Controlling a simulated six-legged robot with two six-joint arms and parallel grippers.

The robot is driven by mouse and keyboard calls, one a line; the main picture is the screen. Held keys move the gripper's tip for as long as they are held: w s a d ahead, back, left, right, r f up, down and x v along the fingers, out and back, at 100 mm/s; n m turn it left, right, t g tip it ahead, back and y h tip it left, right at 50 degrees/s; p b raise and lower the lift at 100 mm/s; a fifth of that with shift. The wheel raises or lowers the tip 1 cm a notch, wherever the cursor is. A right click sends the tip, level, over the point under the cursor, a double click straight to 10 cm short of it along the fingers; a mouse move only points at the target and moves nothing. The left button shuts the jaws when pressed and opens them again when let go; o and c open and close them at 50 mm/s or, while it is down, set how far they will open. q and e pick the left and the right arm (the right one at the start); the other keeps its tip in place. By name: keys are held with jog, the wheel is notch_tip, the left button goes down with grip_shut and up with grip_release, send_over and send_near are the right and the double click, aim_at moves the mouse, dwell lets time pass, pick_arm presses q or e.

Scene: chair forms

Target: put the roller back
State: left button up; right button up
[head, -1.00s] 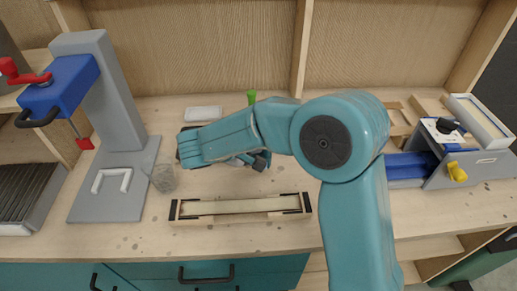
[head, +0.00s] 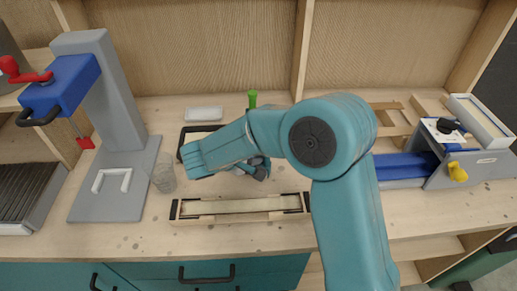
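No roller can be made out for certain. A small green upright piece (head: 252,98) shows behind my forearm; its lower part is hidden, so I cannot tell whether it belongs to the roller. My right arm comes in from the lower right and its forearm reaches left over the bench. Teal and dark parts, seemingly of my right gripper (head: 257,169), show just below the forearm; its fingers are mostly hidden and I cannot tell what they hold. A black-edged frame (head: 181,140) lies partly hidden behind the forearm's end. My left gripper is not in view.
A clear cup (head: 164,178) stands near the grey press base (head: 98,208). A long wooden form with black ends (head: 240,208) lies at the bench front. A white block (head: 204,114) lies behind. A blue and grey vise-like device (head: 400,172) stands right.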

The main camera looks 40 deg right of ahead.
jog(key=shift+f, duration=0.2)
jog(key=shift+r, duration=0.2)
jog(key=shift+a+r, duration=0.1)
jog(key=shift+a, duration=0.3)
jog(key=v, duration=1.1)
jog(key=shift+r, duration=0.25)
